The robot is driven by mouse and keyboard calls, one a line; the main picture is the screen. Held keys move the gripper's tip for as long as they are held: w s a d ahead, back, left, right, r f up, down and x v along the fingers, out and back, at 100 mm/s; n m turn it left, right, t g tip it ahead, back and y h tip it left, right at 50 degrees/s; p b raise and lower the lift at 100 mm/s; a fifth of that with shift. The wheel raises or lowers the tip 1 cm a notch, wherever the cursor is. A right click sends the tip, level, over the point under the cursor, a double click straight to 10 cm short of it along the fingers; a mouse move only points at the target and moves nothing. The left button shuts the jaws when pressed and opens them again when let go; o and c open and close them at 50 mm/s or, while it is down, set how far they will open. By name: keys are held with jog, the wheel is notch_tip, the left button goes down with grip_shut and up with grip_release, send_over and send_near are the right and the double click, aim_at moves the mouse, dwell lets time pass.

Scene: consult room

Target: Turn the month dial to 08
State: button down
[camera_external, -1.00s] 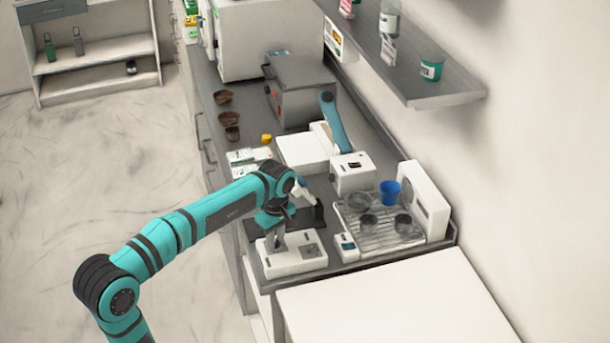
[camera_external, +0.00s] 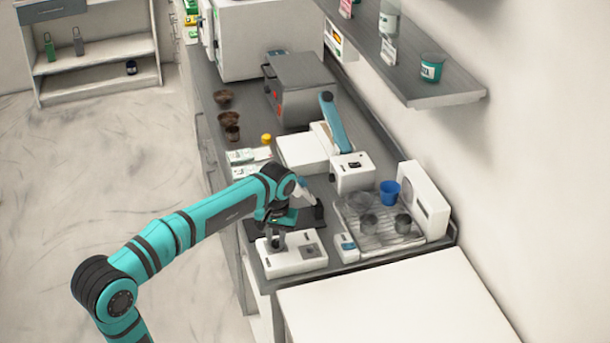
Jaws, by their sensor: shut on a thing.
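My gripper (camera_external: 278,240) points down over the left part of a low white device (camera_external: 305,262) near the front end of the counter. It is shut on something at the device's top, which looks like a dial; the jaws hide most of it. The device's top also has a dark grey patch to the right of my gripper. The month dial's marks and number are too small to read here. A white box with a small dark window (camera_external: 352,172) stands farther back; I cannot tell whether it carries a dial.
A dark mat (camera_external: 312,222) with a white and black tool lies just behind. To the right are a small white and blue box (camera_external: 345,246) and a wire rack (camera_external: 385,240) with cups, including a blue cup (camera_external: 389,192). A white table (camera_external: 395,300) is clear in front.

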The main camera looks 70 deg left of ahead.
jog(key=m, duration=0.4)
jog(key=shift+m, duration=0.3)
jog(key=m, duration=0.3)
jog(key=shift+m, duration=0.3)
jog(key=m, duration=0.4)
jog(key=shift+m+t, duration=0.3)
jog(key=shift+m, duration=1.6)
jog(key=c, duration=1.3)
grip_release()
jog(key=shift+o, duration=0.2)
jog(key=shift+r, duration=0.15)
